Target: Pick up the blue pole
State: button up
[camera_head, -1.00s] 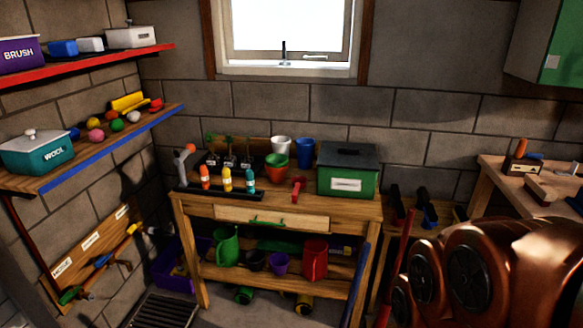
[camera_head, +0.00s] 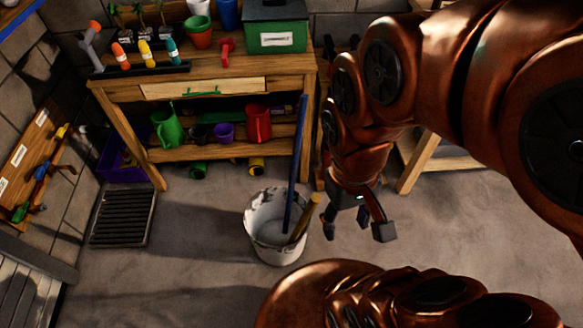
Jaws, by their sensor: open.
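The blue pole (camera_head: 294,170) is long and thin. It stands nearly upright, its lower end inside a white, stained bucket (camera_head: 268,252) on the floor and its upper part in front of the wooden workbench. A shorter yellow-brown stick (camera_head: 306,218) leans in the same bucket, to the right of the pole. My gripper (camera_head: 356,230) is open and empty, pointing down to the right of the bucket, apart from the pole and the stick.
The workbench (camera_head: 128,97) stands behind the bucket, with jugs and pots on its lower shelf. A dark floor grate (camera_head: 123,218) lies at left beside a purple crate (camera_head: 118,165). The floor left of the bucket is clear.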

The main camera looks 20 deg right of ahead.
aim_at(304, 97)
jog(key=u, duration=1.4)
jog(key=k, duration=1.35)
jog(key=z, duration=0.5)
